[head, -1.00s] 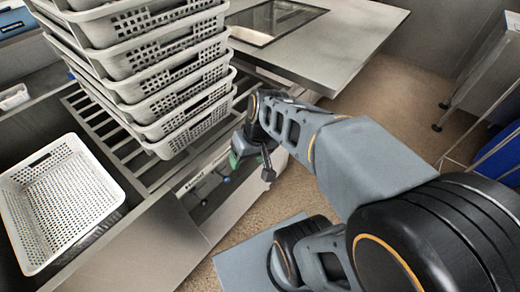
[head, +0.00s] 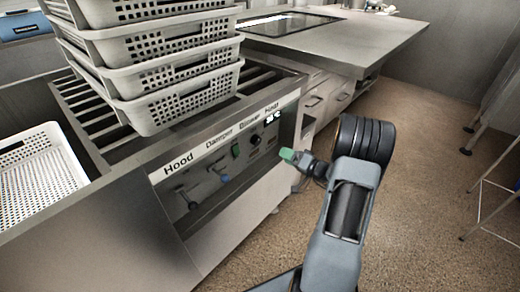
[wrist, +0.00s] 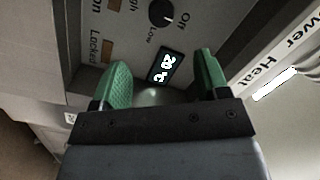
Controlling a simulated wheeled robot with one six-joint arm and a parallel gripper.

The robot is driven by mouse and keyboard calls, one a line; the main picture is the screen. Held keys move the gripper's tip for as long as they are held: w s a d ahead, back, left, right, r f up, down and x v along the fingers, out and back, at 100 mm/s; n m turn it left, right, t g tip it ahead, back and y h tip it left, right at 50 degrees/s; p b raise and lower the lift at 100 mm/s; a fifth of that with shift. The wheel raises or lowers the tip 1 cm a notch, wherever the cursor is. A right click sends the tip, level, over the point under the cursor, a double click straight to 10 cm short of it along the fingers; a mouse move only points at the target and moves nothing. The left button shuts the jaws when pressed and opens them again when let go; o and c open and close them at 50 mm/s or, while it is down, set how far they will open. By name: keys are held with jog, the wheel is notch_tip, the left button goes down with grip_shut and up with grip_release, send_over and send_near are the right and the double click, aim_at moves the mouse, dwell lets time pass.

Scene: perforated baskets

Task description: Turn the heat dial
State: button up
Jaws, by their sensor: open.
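The control panel (head: 215,172) on the bench front carries the labels Hood, Damper, Blower and Heat. A lit display (head: 271,117) sits under Heat and reads 20 °C in the wrist view (wrist: 164,66). A black round knob (head: 255,140) is left of it, with Off and Low marks in the wrist view (wrist: 163,13). I cannot make out a separate heat dial; my gripper may hide it. My gripper (head: 288,155) is at the panel's right end. In the wrist view its green fingers (wrist: 156,82) are open and apart, with the display beyond their gap and nothing gripped.
Stacked white perforated baskets (head: 180,108) stand on the slatted bench top (head: 95,125). Another basket (head: 72,150) lies at left. A steel counter (head: 340,45) with drawers is behind. The floor (head: 425,170) at right is mostly open.

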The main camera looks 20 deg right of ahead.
aim_at(258, 143)
jog(key=b+x, duration=0.2)
jog(key=x, duration=1.1)
jog(key=shift+s, duration=0.1)
jog(key=shift+c, duration=0.4)
jog(key=c, duration=0.8)
jog(key=shift+c, duration=0.2)
